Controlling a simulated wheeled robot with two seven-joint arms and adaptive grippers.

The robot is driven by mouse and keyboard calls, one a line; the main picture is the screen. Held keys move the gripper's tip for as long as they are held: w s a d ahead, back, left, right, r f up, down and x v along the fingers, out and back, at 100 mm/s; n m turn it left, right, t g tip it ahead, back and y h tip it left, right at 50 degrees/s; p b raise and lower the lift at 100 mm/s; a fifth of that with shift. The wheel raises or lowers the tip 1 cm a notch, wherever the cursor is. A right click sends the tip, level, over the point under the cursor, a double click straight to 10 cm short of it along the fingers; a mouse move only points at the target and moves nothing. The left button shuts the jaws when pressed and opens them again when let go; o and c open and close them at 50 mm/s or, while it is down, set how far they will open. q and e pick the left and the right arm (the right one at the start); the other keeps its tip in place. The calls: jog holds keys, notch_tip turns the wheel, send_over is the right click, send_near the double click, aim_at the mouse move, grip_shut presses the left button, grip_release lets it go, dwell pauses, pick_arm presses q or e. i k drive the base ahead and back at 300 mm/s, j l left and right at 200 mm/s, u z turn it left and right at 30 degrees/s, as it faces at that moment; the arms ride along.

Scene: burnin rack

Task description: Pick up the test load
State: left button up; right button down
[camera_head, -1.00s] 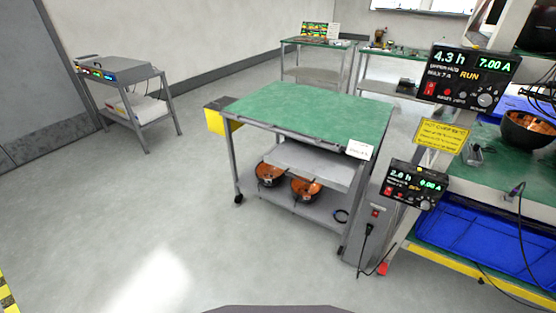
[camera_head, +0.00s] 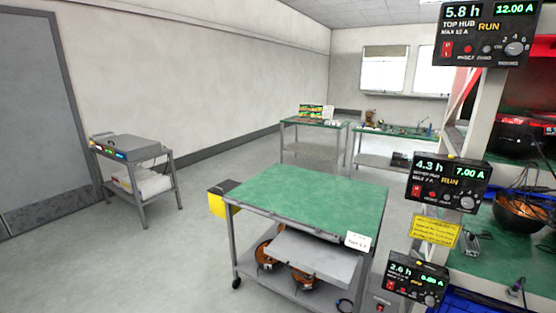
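I cannot tell for sure which thing is the test load. Round orange-and-black units (camera_head: 304,277) sit on the lower shelf of the green-topped cart (camera_head: 300,200), partly hidden by its grey middle shelf (camera_head: 308,258). A similar dark round unit with orange inside (camera_head: 522,212) sits on the rack's green shelf (camera_head: 490,268) at the right, with cables around it. Neither of my grippers is in view.
Control boxes with lit displays hang on the rack: the top one (camera_head: 490,35), a middle one (camera_head: 448,183) and a lower one (camera_head: 415,280). A yellow notice (camera_head: 434,230) hangs between. A small cart (camera_head: 135,160) stands at left. Floor left of the green cart is clear.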

aim_at(470, 246)
jog(key=z, duration=1.5)
